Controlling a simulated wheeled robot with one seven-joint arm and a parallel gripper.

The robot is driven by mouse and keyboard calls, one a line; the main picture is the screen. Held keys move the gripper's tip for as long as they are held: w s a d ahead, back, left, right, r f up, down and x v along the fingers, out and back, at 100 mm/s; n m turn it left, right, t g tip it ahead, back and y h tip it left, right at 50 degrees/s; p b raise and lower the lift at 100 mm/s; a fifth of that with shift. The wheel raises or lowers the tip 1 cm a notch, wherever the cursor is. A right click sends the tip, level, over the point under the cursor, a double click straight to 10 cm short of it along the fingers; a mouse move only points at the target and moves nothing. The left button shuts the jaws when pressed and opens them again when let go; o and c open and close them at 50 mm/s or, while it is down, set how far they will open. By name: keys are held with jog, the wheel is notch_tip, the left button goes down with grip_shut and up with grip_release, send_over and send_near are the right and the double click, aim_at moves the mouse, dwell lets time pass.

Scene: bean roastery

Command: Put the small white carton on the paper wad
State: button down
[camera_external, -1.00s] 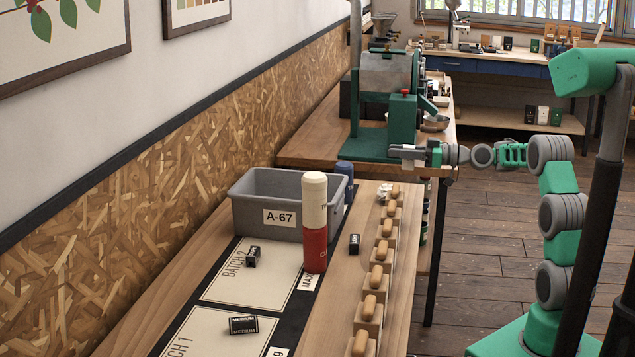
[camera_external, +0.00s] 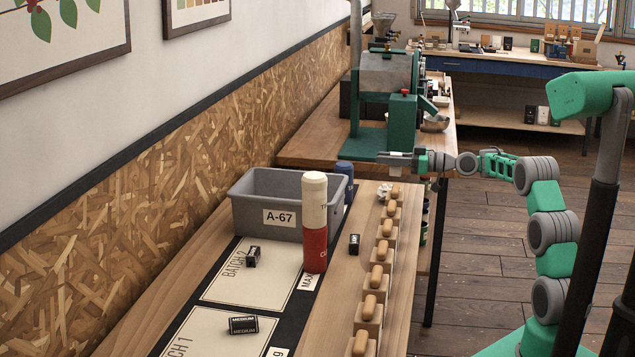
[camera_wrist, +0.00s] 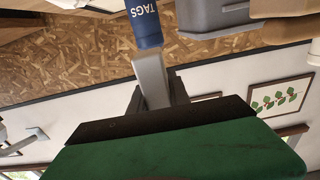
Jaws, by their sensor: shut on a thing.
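My gripper (camera_external: 393,157) is at the end of the outstretched arm, level and pointing left, in front of the green roaster's base. It is shut on the small white carton (camera_external: 398,160), which shows only as a small pale shape at the fingers. The paper wad (camera_external: 384,191), crumpled and whitish, lies on the near table's far end, beside the row of wooden blocks. My gripper is above and beyond it, apart from it.
A grey bin (camera_external: 247,218), a blue canister (camera_external: 346,170) and a tall red-and-white canister (camera_external: 314,240) stand left of the wad. Wooden-handled blocks (camera_external: 377,276) line the table's right edge. Small black cartons (camera_external: 354,244) lie about. The green roaster (camera_external: 402,125) stands behind.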

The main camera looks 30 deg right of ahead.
jog(key=w+f, duration=0.1)
jog(key=f, duration=0.1)
jog(key=w+f, duration=0.1)
jog(key=f, duration=0.1)
jog(key=w+f, duration=0.1)
jog(key=f, duration=0.1)
jog(key=shift+s+f, duration=0.1)
jog(key=shift+f, duration=0.3)
jog(key=c, duration=1.2)
grip_release()
jog(key=shift+r, duration=0.15)
jog(key=shift+s+d+r, duration=0.1)
jog(key=shift+d, duration=0.1)
jog(key=v, duration=0.7)
jog(key=shift+s+d+b, duration=0.1)
jog(key=shift+s+b, duration=0.05)
jog(key=shift+b, duration=0.15)
